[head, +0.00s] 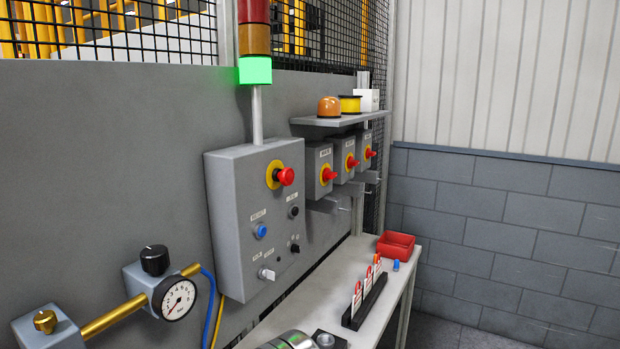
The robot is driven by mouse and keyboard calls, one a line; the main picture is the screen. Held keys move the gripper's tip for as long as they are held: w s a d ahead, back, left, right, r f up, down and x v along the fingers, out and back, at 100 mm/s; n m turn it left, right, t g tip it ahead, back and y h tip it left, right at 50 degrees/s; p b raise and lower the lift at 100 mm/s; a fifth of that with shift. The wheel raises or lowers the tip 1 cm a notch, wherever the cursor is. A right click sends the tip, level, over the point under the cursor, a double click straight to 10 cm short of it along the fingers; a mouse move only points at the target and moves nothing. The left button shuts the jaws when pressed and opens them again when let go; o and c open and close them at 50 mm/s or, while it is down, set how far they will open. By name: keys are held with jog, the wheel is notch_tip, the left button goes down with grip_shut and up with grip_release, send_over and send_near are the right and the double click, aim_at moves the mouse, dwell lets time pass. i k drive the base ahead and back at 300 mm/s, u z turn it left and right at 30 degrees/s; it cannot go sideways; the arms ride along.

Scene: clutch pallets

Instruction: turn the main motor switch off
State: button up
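Three grey switch boxes hang in a row on the panel, each with a red handle on a yellow plate: a near one (319,172), a middle one (345,160) and a far one (364,151). Each has a small white label too small to read, so I cannot tell which is the main motor switch. The red handles stick out to the right; their turned position is unclear. The stack light beside them shows its green segment (255,70) lit.
A grey control box (230,220) with a red emergency button (286,177) stands left of the switches. A shelf (335,119) with an orange beacon (329,107) is above them. A gauge (176,298) is lower left.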

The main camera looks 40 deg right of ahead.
aim_at(327, 174)
jog(key=u, duration=1.2)
jog(key=k, duration=0.9)
jog(key=z, duration=1.1)
jog(key=i, duration=0.85)
jog(key=z, duration=0.05)
